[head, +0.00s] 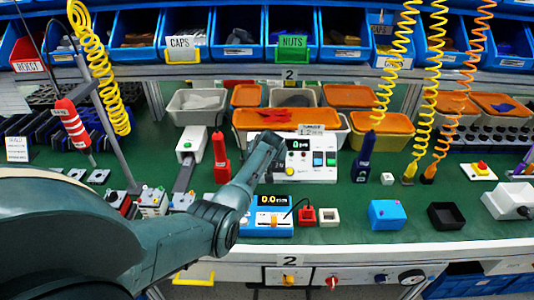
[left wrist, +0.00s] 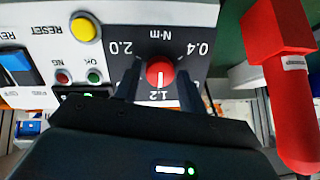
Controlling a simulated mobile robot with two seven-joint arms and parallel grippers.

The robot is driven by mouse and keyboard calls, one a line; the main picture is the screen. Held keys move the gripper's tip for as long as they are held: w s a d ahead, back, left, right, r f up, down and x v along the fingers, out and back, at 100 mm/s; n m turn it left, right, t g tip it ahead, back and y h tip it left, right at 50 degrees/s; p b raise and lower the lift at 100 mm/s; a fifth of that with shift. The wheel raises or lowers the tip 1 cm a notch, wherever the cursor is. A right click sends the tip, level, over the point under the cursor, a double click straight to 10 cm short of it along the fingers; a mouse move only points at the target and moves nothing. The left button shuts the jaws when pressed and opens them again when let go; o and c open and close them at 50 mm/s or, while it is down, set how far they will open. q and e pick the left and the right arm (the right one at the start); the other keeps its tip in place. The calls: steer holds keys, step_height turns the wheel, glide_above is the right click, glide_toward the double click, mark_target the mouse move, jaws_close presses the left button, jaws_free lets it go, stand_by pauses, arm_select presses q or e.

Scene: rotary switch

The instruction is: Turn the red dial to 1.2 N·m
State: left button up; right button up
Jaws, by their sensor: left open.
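The red dial (left wrist: 160,72) sits on a dark scale panel (left wrist: 120,42) marked 2.0, 1.2 and 0.4 N·m, seen upside down in the left wrist view. A short white mark shows on the dial, apparently toward the 1.2 side; its exact angle is hard to tell. My left gripper (left wrist: 159,76) is open, with one finger on each side of the dial; contact is not clear. In the head view my left gripper (head: 272,142) is at the left side of the white control box (head: 318,174) and hides the dial. My right gripper is not in view.
A red screwdriver (left wrist: 289,85) stands beside the panel, also in the head view (head: 221,157). A yellow reset button (left wrist: 84,28) is on the box. Orange bins (head: 285,118) line the back. Green bench right of the box has free room.

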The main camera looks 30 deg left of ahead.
arm_select(q)
steer(key=v, duration=1.2)
steer(key=shift+s+r, duration=0.2)
steer(key=shift+r, duration=0.1)
steer(key=shift+d, duration=0.15)
